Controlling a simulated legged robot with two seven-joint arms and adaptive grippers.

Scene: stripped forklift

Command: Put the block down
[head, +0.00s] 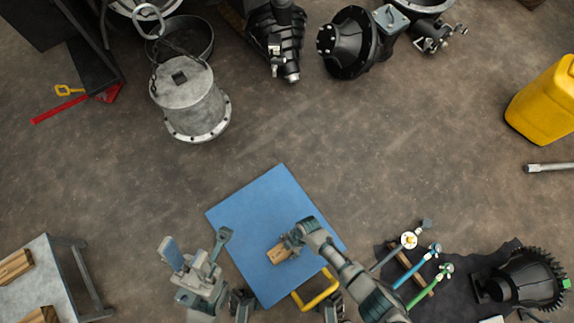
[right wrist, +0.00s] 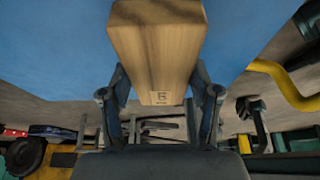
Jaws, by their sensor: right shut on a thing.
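A wooden block (head: 279,253) is in my right gripper (head: 292,241), over the right part of a blue mat (head: 250,205). In the right wrist view the block (right wrist: 158,45) sits between the two fingers of the gripper (right wrist: 160,95), which are shut on its sides, with the blue mat (right wrist: 60,40) behind it. I cannot tell whether the block touches the mat. My left gripper (head: 197,250) is at the mat's left edge, with its fingers spread and nothing between them.
A yellow handle (head: 318,292) stands at the mat's lower right edge. A bench (head: 45,275) with wooden blocks is at lower left. Tools with coloured handles (head: 425,270) lie at lower right. A grey metal drum (head: 190,100) stands at upper left.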

